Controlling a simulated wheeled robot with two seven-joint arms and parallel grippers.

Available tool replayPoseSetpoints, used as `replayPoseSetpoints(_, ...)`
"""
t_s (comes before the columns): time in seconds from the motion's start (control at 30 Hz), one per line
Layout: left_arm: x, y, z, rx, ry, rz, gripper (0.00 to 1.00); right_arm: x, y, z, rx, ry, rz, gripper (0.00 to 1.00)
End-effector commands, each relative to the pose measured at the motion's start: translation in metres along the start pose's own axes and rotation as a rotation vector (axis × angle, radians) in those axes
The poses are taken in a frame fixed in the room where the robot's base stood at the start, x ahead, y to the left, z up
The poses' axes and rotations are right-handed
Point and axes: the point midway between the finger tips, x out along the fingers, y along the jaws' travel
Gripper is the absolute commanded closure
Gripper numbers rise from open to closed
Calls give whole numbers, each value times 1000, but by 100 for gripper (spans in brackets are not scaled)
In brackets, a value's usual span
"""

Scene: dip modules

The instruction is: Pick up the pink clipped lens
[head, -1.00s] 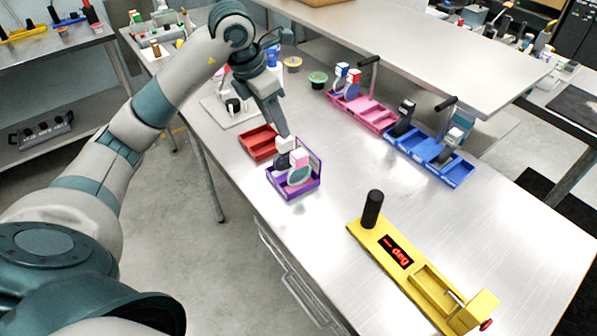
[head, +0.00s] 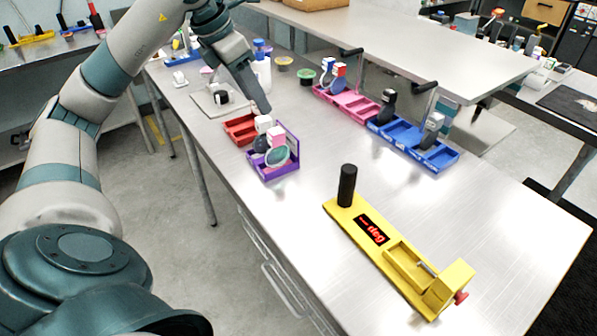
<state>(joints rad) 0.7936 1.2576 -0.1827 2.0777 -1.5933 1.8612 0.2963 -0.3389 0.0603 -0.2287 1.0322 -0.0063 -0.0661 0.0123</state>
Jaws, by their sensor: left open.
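The pink clipped lens, a round lens with a pink block clip (head: 276,139) on top, stands upright in the front part of a purple tray (head: 287,173). A white-clipped lens (head: 263,123) with a dark disc stands just behind and left of it in the same tray. My left gripper (head: 264,107) points down just above the white clip, behind and above the pink one. It is open and holds nothing visible; its fingers are small and seen edge-on. My right gripper is out of view.
A red tray (head: 240,129) adjoins the purple tray. A yellow gauge with a black post (head: 347,186) stands front right. Pink (head: 352,104) and blue (head: 400,138) trays holding clipped lenses line the back. The middle of the steel table is clear.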

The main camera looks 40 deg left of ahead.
Motion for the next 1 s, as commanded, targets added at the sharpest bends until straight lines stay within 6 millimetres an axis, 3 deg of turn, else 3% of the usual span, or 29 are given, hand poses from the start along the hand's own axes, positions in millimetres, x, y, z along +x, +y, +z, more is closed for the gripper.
replayPoseSetpoints(0.13,-5,2,-4,-4,-5,2,55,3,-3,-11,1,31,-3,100)
replayPoseSetpoints(0.57,-1,1,-4,-4,-4,1,55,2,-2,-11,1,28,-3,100)
replayPoseSetpoints(0.77,17,1,-5,-4,-2,0,55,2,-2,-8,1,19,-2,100)
replayPoseSetpoints(1.0,53,1,-4,-3,0,-2,55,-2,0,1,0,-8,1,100)
